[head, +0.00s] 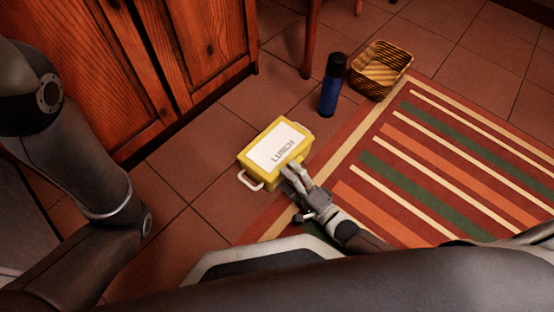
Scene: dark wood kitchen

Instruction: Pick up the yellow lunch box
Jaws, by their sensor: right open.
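The yellow lunch box (273,148) sits on the tiled floor. It has a white lid panel with the word LUNCH and a white handle at its lower left. My right gripper (291,176) is open at the box's near side, close to the lower right of the lid; I cannot tell whether its fingers touch the box. The fingers cover a small part of the box's near side. My left arm comes in at the left, and its gripper is out of view.
A dark blue bottle (331,86) stands behind and right of the box. A wicker basket (380,70) is beside it, at the corner of a striped rug (440,165). Wooden cabinets (130,75) rise at the upper left. Bare tiles lie left of the box.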

